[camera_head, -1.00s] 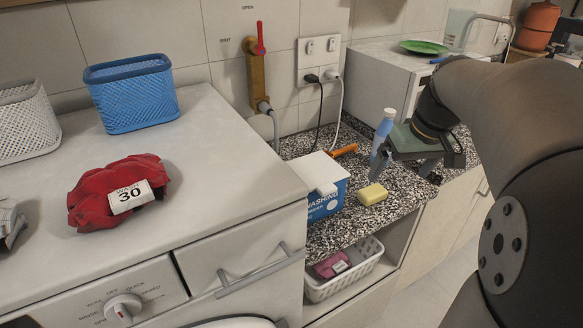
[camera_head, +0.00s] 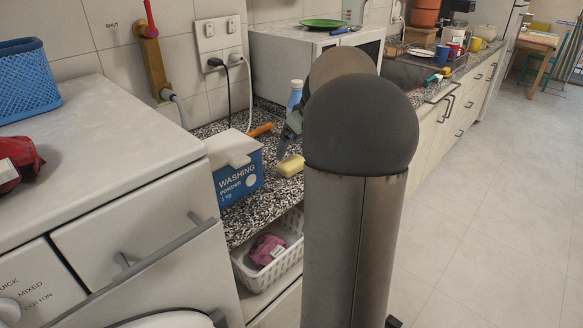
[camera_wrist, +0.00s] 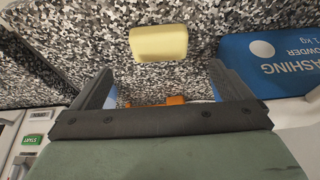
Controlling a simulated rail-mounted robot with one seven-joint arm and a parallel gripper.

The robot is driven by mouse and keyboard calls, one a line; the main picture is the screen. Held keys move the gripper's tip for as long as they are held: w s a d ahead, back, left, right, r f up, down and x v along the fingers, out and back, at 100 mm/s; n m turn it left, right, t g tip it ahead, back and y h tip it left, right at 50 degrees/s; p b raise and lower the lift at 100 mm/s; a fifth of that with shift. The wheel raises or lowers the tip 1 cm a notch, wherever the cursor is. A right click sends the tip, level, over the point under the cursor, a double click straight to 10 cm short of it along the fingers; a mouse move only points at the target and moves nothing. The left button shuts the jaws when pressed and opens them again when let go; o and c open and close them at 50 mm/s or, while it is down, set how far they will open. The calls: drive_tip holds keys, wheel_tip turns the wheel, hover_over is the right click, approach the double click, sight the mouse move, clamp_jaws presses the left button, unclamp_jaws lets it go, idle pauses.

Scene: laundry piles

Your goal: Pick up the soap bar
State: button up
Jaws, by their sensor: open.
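The pale yellow soap bar (camera_head: 291,166) lies on the black-and-white speckled counter (camera_head: 240,228), just right of the washing powder box (camera_head: 238,182). In the wrist view the soap bar (camera_wrist: 158,42) lies beyond the fingertips, roughly centred between them and apart from both. My gripper (camera_wrist: 160,68) is open and empty, its two fingers spread wider than the soap. In the head view one finger of my gripper (camera_head: 283,142) shows close to the soap; my arm hides most of the rest.
The washing powder box (camera_wrist: 268,62) is close to one finger in the wrist view. A blue bottle (camera_head: 295,97) and an orange-handled item (camera_head: 260,130) stand behind the soap. A white basket (camera_head: 268,265) with a pink item sits on the shelf below. A white appliance (camera_head: 283,62) stands behind.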

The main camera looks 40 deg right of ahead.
sight(292, 161)
drive_tip(key=shift+x, duration=3.05)
drive_tip(key=shift+s, duration=0.15)
drive_tip(key=c, duration=1.1)
